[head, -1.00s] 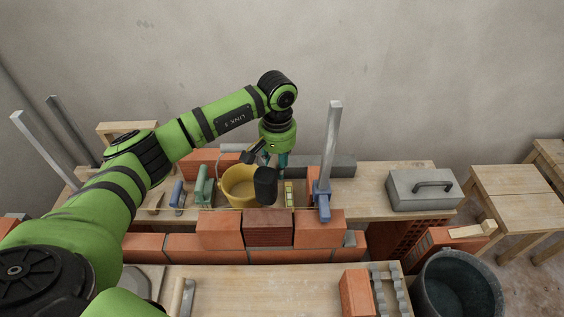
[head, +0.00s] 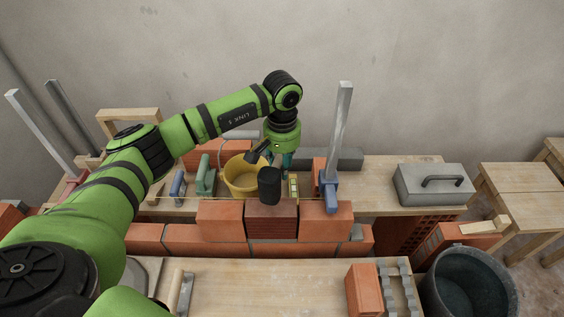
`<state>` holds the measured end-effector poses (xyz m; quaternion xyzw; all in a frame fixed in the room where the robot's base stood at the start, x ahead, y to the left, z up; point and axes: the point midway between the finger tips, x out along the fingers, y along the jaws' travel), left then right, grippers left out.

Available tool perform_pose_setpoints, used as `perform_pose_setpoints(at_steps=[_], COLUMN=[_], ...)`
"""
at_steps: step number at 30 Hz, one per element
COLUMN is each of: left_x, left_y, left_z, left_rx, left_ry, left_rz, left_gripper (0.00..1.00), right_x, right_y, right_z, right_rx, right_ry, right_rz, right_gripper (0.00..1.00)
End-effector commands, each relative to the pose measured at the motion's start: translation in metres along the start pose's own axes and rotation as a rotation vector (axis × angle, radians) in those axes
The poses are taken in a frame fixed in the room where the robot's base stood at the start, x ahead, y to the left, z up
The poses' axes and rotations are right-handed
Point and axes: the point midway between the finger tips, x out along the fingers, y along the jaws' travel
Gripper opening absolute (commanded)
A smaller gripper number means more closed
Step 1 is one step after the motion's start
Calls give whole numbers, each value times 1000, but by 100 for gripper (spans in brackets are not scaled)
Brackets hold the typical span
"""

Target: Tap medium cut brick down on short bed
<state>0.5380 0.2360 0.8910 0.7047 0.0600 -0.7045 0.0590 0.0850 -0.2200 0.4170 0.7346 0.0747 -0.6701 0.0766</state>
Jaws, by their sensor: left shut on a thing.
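The medium cut brick (head: 271,224) is dark brown-red and sits in the upper course of a low wall, between two orange bricks (head: 220,221) (head: 326,222). The bed under it is hidden by the bricks. My left gripper (head: 284,158) is behind the wall, shut on a mallet with a black head (head: 269,185). Its handle is mostly hidden. The mallet head is upright over the cut brick, its lower end overlapping the brick's top face in the picture; I cannot tell whether they touch. My right gripper is not in view.
A yellow bucket (head: 243,178) and trowel-like tools with green (head: 205,178) and blue handles stand behind the wall. A metal upright with a blue clamp (head: 330,195) rises at the right. A string line crosses along the wall. A grey toolbox (head: 435,186) sits further right.

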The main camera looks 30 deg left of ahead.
Motion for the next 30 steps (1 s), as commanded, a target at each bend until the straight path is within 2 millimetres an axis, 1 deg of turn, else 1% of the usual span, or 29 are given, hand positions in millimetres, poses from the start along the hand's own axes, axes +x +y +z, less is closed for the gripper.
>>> perform_pose_setpoints(at_steps=[1,3,14,17,28,30], left_x=[8,11,12,14,46,40], left_y=[0,0,0,0,0,0], left_z=[0,0,0,0,0,0], left_rx=[-1,-1,0,0,0,0], left_ry=[1,1,1,1,2,2], left_rz=[1,1,1,1,1,2], left_gripper=[0,0,0,0,0,0], right_x=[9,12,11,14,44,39], right_y=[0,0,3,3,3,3], right_z=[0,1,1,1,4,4], right_rx=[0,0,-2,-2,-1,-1], right_ry=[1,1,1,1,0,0], right_rz=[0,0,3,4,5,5], right_gripper=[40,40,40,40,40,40])
